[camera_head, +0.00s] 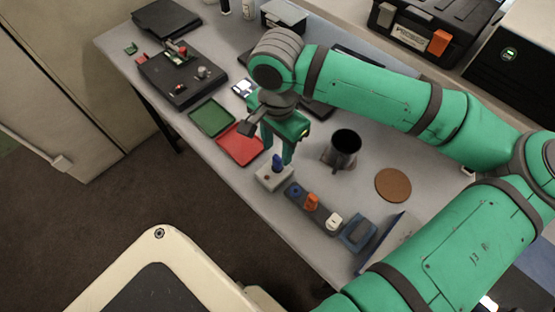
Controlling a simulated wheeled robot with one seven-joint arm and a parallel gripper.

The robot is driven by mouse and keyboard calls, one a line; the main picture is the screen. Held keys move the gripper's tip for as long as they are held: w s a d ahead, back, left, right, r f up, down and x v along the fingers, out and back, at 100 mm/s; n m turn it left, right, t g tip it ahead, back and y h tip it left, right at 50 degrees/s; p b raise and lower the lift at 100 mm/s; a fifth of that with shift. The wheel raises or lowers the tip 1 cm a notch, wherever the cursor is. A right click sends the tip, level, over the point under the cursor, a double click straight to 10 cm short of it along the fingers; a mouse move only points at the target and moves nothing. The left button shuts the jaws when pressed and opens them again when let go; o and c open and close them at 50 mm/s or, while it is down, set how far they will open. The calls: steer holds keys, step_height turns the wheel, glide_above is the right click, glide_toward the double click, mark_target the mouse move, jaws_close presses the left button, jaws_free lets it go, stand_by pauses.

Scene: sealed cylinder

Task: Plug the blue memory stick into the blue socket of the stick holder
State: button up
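A blue memory stick (277,162) stands upright in a small pale block (270,182) near the table's front edge. The dark stick holder (322,214) lies just right of that block. Its blue socket (293,190) is at the left end and looks empty. An orange stick (311,202) and a white stick (334,220) stand farther along it. My gripper (278,150) points down just above the blue stick. Its fingers are apart with a gap wider than the stick, and the stick's top shows below and between them. I see no contact.
A dark mug (342,150) and a round cork coaster (393,185) stand right of my gripper. A blue-grey box-like item (358,231) is beyond the holder's right end. Red (241,145) and green (211,117) trays lie left. My arm spans the right side.

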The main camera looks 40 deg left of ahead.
mark_target(278, 157)
steer(key=shift+f, duration=2.95)
jaws_close()
steer(key=shift+r, duration=0.1)
steer(key=shift+r, duration=2.9)
steer(key=shift+w, duration=0.1)
